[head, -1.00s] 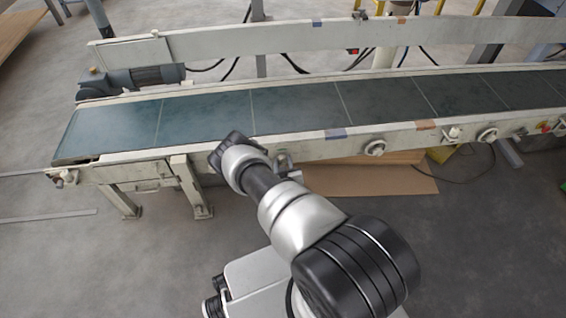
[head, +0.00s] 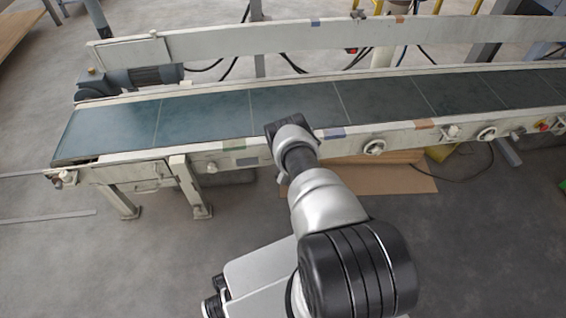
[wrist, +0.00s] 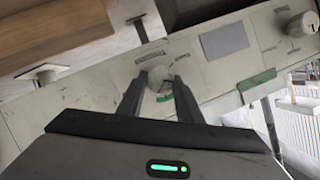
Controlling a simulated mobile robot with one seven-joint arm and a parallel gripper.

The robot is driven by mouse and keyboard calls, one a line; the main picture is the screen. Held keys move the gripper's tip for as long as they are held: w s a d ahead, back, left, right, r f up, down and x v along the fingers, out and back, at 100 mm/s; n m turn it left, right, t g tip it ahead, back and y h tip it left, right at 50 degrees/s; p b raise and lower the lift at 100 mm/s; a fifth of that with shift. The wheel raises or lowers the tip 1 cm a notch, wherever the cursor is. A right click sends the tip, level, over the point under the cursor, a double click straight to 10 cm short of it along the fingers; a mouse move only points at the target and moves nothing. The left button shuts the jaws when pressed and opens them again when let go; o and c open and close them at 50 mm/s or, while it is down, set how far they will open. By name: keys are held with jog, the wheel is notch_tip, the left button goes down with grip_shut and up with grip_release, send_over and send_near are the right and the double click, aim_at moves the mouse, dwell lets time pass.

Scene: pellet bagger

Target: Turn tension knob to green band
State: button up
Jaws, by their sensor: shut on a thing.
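In the wrist view a pale round knob (wrist: 160,75), which I take to be the tension knob, sits on the cream conveyor rail. My gripper (wrist: 159,84) is shut on it, one dark finger on each side. A short green band (wrist: 165,98) shows just beside the knob, partly behind a finger. I cannot make out where the knob's pointer stands. In the head view my gripper's dark hand (head: 287,126) is at the front rail; its fingertips and the held knob are hidden behind my arm.
The conveyor belt (head: 200,120) runs behind the rail. Other knobs on the rail stand left (head: 211,167) and right (head: 374,147). In the wrist view a blue-grey patch (wrist: 224,41) and a larger green patch (wrist: 257,80) are nearby. A brown board (head: 380,180) lies below.

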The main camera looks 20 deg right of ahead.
jog(key=shift+d+f+m+t+y, duration=0.15)
jog(key=shift+m+t+y, duration=0.55)
jog(key=shift+m, duration=0.9)
jog(key=shift+d+f+m+t+y, duration=0.15)
jog(key=shift+m+t+y, duration=0.5)
jog(key=shift+m, duration=0.95)
jog(key=shift+r, duration=0.1)
jog(key=o, duration=1)
jog(key=shift+a, duration=0.1)
jog(key=shift+o, duration=0.2)
jog(key=shift+s, duration=0.15)
